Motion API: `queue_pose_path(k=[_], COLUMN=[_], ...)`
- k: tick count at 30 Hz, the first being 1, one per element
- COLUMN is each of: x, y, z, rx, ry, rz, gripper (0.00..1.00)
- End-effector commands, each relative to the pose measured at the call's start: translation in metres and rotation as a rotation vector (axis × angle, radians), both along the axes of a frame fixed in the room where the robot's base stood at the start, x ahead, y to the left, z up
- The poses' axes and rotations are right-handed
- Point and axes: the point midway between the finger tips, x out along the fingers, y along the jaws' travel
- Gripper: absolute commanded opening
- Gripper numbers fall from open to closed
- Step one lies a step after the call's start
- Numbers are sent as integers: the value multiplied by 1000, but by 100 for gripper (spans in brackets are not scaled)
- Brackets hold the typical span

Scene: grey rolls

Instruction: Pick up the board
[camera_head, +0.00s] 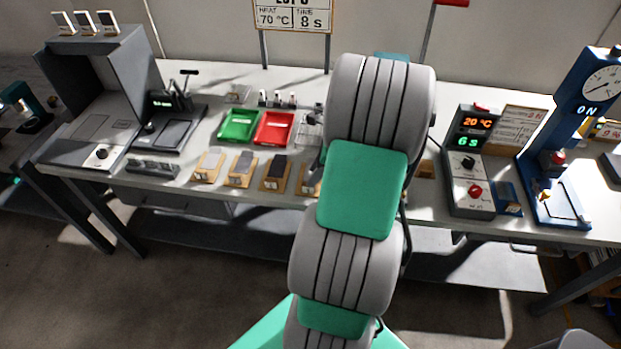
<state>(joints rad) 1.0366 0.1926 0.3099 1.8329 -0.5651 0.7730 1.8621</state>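Several small tan boards lie in a row along the front part of the workbench (203,187), each with a block or strip on top. The leftmost board (208,167) carries a light strip. To its right lies a board with a grey strip (241,170), then a board with a dark strip (275,173). Another board (310,181) is partly hidden by my arm. I cannot tell which one is the task's board. My grey and green arm rises through the middle of the view. My gripper does not show.
A green tray (239,125) and a red tray (273,128) sit behind the boards. A grey machine (95,100) stands at left. A control box (472,160) and a blue press (563,140) stand at right. My arm hides the bench's middle.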

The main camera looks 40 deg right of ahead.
Motion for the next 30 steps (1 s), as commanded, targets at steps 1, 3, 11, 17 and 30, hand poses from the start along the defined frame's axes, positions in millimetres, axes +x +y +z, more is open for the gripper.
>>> queue_pose_path(k=[1,3,11,17,30], x=[2,5,17,19,19], y=[3,5,13,14,14], z=[-7,-16,-56,-61,-60], rx=[1,1,-2,-5,-5], ry=[2,3,2,2,2], rz=[4,5,6,6,6], gripper=[38,38,38,38,7])
